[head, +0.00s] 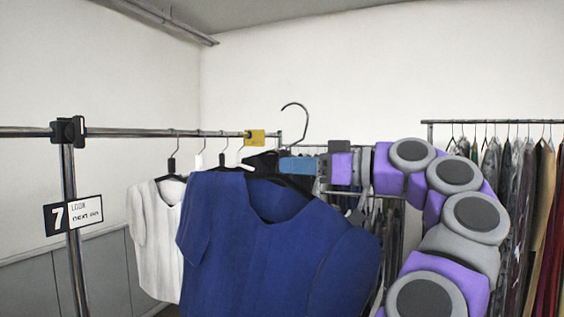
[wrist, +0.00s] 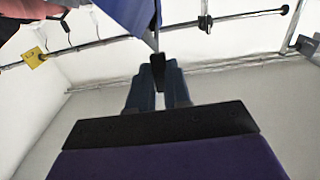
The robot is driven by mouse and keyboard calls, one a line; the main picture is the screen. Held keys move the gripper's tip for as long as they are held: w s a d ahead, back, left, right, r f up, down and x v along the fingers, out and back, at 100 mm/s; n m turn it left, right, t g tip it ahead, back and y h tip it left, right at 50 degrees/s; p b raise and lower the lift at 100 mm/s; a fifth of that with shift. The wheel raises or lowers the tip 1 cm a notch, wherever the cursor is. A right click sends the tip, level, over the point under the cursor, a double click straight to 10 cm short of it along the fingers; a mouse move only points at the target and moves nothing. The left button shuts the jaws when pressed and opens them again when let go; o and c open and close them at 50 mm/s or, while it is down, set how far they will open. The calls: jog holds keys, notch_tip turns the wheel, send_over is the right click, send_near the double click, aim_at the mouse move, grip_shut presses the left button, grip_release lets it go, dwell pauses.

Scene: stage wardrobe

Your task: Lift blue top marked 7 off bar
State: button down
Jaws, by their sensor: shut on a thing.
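The blue top (head: 270,235) hangs on a black hanger with a bare metal hook (head: 296,108). The hook stands up above the bar (head: 165,132), by its right end, and looks clear of it. My gripper (head: 292,165) is shut on the black hanger's neck, just above the top's neckline. In the wrist view my gripper's fingers (wrist: 158,88) close on the black neck piece (wrist: 158,66), with part of the blue top (wrist: 128,12) beyond. A sign marked 7 (head: 72,214) is on the rack's post. I see no number on the top itself.
A white top (head: 156,238) hangs on the bar close behind and left of the blue top, among several hanger hooks. A yellow tag (head: 255,137) sits on the bar, also seen in the wrist view (wrist: 34,57). Another rack of clothes (head: 520,190) stands at right.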

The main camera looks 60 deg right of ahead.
jog(key=s+p, duration=0.5)
jog(key=s, duration=0.6)
jog(key=shift+s+d+p, duration=0.3)
jog(key=shift+d+p, duration=0.05)
jog(key=shift+d, duration=0.1)
